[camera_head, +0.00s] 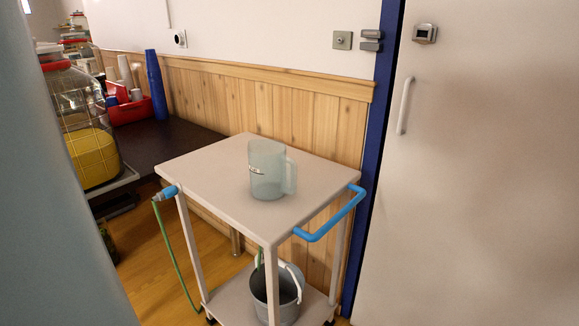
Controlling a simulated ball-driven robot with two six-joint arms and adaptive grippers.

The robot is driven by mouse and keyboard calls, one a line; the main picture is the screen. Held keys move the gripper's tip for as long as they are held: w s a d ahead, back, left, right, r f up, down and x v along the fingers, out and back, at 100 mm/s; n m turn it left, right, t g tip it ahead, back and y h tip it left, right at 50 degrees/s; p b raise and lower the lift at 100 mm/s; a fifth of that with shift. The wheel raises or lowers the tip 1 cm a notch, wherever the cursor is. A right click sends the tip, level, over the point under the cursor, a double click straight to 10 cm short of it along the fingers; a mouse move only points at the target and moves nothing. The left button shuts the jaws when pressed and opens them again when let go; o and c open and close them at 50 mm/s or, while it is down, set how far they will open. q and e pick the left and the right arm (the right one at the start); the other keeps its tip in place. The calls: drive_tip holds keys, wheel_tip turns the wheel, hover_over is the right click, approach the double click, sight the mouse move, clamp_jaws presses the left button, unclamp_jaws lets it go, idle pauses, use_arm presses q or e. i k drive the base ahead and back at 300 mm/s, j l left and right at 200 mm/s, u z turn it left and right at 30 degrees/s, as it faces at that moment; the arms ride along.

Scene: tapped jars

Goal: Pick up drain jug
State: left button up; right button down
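A translucent pale jug (267,172) stands upright on the top shelf of a light grey cart (205,167). Its handle faces right, and small dark marks show on its side. Nothing is touching the jug apart from the shelf under it. Neither of my grippers is in view, so their state cannot be seen.
The cart has a blue handle (331,216) and a grey bucket (277,294) on its lower shelf. A green hose (174,257) hangs at its left. A wood-panelled wall stands behind, a door (480,190) at right. A caged jar (82,125) with yellow contents stands left.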

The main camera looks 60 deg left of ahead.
sight(273, 175)
drive_tip(key=u, duration=1.9)
